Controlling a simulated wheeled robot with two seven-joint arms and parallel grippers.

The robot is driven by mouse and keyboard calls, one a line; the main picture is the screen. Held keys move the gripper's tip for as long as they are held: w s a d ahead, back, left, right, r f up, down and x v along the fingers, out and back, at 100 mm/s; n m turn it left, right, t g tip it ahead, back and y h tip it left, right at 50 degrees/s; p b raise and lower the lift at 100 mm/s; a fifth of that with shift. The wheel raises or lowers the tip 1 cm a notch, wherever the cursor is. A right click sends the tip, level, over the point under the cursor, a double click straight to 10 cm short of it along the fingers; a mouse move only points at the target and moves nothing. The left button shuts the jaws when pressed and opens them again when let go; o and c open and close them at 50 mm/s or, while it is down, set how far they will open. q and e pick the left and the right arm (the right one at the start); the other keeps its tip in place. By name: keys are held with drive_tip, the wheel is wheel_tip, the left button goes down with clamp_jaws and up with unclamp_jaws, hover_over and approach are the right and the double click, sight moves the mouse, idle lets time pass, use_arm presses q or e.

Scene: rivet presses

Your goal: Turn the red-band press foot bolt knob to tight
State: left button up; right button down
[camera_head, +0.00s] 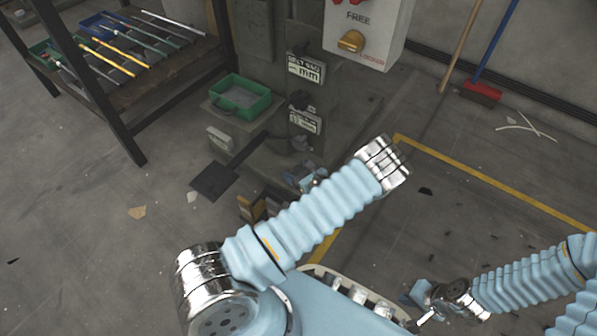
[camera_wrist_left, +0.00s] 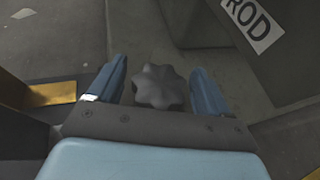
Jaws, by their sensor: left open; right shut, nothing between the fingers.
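A dark grey, lobed knob (camera_wrist_left: 160,87) shows in the left wrist view. It sits between the two blue fingers of my open left gripper (camera_wrist_left: 158,70), with a visible gap on the right side; I cannot tell whether the left finger touches it. In the head view the left gripper (camera_head: 306,180) is low at the foot of a grey-green press (camera_head: 305,90), partly behind my own forearm, and the knob is hidden there. I see no red band on this press. My right gripper (camera_head: 420,294) is shut and empty at the lower right.
A control box (camera_head: 368,30) marked FREE with a yellow knob (camera_head: 351,41) hangs above. A green bin (camera_head: 240,97) stands beside the press. A rack (camera_head: 110,60) holds rods at upper left. A label reading ROD (camera_wrist_left: 253,22) is close by. Floor at right is mostly clear.

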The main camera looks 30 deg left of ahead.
use_arm(q)
drive_tip(key=c, duration=1)
drive_tip(key=shift+o, duration=0.2)
drive_tip(key=m+t+h+p, duration=0.1)
drive_tip(key=m+t+p, duration=0.1)
drive_tip(key=p, duration=0.1)
drive_tip(key=m+t+h+p, duration=0.1)
drive_tip(key=m+t+p, duration=0.1)
drive_tip(key=p, duration=0.1)
drive_tip(key=shift+a+r+m+t+h+p, duration=0.1)
drive_tip(key=shift+r+m+t+h+p, duration=0.2)
drive_tip(key=shift+r+h, duration=0.1)
drive_tip(key=shift+f+m+h+p, duration=0.15)
drive_tip(key=shift+m+h+p, duration=0.15)
drive_tip(key=shift+f+t, duration=0.2)
drive_tip(key=shift+t, duration=0.2)
drive_tip(key=o, duration=1)
drive_tip(key=shift+c, duration=0.2)
